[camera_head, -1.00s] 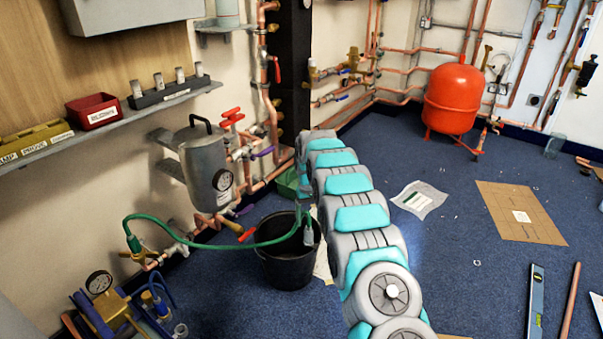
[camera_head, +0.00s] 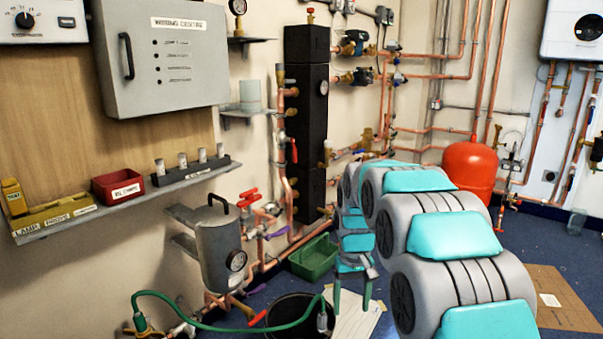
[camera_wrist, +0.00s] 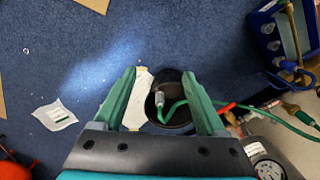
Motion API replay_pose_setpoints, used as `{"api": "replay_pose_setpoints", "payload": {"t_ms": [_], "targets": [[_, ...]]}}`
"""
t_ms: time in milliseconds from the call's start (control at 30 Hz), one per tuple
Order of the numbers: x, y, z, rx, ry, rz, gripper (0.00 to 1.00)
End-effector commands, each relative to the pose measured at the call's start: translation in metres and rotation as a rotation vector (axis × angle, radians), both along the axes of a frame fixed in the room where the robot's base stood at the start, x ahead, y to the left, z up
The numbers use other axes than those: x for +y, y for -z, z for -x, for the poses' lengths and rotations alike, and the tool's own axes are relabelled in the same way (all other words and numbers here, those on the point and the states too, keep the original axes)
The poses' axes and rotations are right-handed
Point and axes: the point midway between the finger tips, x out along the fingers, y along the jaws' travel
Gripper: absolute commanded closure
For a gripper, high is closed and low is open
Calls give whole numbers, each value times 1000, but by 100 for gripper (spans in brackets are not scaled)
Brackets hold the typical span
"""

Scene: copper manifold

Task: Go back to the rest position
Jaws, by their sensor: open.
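My gripper (camera_head: 352,298) hangs from my teal and grey arm, fingers pointing down, to the right of the black bucket in the head view. In the wrist view my gripper (camera_wrist: 158,75) has its two green fingers spread wide apart with nothing held between them. The black bucket (camera_wrist: 172,110) shows beyond and below the fingers, on the floor. The green hose (camera_head: 225,328) runs from the pipework at the lower left to the bucket, its grey end at the bucket's rim. My arm hides part of the floor and back wall.
A green tray (camera_head: 314,258) lies on the floor by the wall pipes. The grey tank (camera_head: 219,250) and a shelf (camera_head: 130,200) with containers line the left wall. A red vessel (camera_head: 470,168) stands behind my arm. A cardboard sheet (camera_head: 560,298) lies on the floor at right.

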Motion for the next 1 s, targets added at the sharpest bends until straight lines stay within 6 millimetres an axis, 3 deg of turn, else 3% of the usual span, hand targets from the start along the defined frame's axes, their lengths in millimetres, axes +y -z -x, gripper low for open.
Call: {"api": "replay_pose_setpoints", "payload": {"t_ms": [200,500,767,1000], "targets": [[-10,-32,71,14,29,2,26],[-22,-54,171,37,67,4,26],[-28,-57,261,58,100,6,26],[-32,-47,337,78,127,8,26]]}}
